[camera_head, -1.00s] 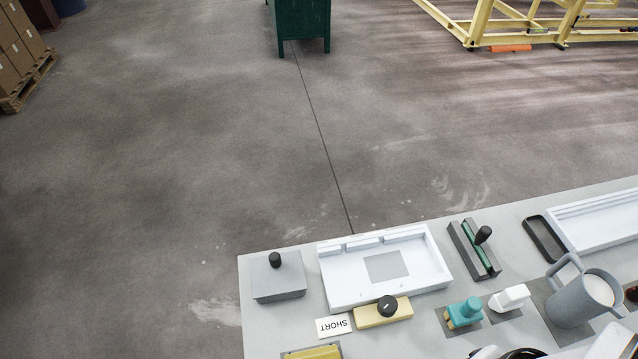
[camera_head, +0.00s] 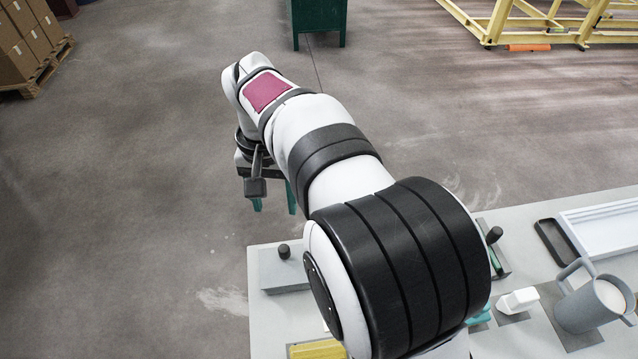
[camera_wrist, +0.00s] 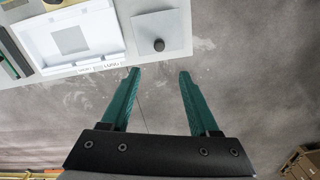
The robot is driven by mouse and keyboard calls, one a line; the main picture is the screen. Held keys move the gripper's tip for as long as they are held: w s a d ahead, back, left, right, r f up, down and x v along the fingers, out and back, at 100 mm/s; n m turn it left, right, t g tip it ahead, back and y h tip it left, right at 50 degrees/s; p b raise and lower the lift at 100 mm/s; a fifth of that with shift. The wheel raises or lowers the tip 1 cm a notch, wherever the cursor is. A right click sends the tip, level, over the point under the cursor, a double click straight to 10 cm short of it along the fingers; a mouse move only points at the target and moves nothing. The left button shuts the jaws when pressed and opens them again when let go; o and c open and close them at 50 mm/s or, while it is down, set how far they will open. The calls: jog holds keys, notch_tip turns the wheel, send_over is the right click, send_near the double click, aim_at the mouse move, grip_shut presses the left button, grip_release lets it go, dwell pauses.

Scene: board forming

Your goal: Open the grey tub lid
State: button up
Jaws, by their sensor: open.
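The grey tub (camera_head: 268,285) stands at the table's left back corner, its flat lid (camera_head: 272,262) on, with a black knob (camera_head: 284,252) on top. My arm hides its right part in the head view. In the wrist view the lid (camera_wrist: 172,24) lies flat with its knob (camera_wrist: 159,45) beyond my fingertips. My gripper (camera_wrist: 160,72) has two green fingers spread wide with nothing between them. In the head view my gripper (camera_head: 273,208) hangs past the table's back edge, over the floor and apart from the tub.
A white tray (camera_wrist: 112,55) sits beside the tub. A grey mug (camera_head: 590,300), a white block (camera_head: 518,300) and a black-rimmed tray (camera_head: 553,243) stand on the right. A yellow block (camera_head: 318,350) lies at the front left. My arm crosses above the table's middle.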

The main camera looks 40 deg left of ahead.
aim_at(283, 248)
notch_tip(283, 248, down, 16)
jog(key=shift+r, duration=0.2)
grip_shut()
jog(key=shift+r, duration=0.1)
dwell(1.3)
